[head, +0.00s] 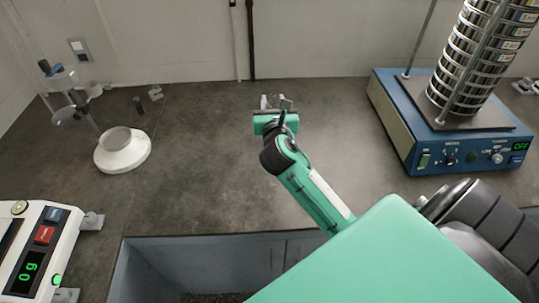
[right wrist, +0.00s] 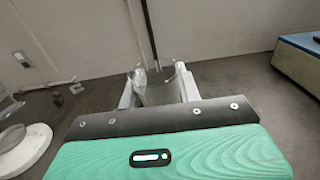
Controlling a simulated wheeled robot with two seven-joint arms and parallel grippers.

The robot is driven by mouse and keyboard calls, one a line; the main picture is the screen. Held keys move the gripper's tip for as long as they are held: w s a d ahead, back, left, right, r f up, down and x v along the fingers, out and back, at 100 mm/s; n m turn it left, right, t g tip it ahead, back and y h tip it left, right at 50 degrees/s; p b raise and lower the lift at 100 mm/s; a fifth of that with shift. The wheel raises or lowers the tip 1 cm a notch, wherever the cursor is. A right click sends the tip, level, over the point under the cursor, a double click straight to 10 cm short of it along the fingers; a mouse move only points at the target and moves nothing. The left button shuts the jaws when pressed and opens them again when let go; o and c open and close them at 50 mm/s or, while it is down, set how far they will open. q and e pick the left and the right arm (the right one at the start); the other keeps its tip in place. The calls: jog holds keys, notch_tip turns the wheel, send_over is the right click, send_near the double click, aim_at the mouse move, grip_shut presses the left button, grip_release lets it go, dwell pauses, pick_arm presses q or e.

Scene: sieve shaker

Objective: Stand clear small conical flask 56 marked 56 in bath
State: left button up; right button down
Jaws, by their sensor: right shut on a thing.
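My right gripper (head: 276,103) is out over the middle of the bench toward the back wall. In the right wrist view its fingers (right wrist: 158,88) are shut on a clear, see-through glass thing (right wrist: 157,76), which fits the small conical flask. Its outline is faint and no 56 mark is readable. In the head view the flask is hardly visible between the fingertips. I cannot pick out a bath for certain in either view. My left gripper is not in view.
A blue sieve shaker (head: 440,138) with a tall sieve stack (head: 485,57) stands at right. A white round base with a cup (head: 122,160) is at left, and a balance (head: 30,250) reading 0 g is at front left. A recess (head: 150,270) opens in front. The bench middle is clear.

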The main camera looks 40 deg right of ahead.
notch_tip(320, 180, down, 16)
jog(key=b, duration=0.2)
jog(key=shift+f+b, duration=0.2)
jog(key=shift+b, duration=0.15)
jog(key=shift+f, duration=0.15)
jog(key=c, duration=1)
grip_release()
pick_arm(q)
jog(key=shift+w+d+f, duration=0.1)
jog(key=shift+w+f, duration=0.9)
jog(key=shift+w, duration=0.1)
pick_arm(e)
jog(key=shift+o, duration=0.2)
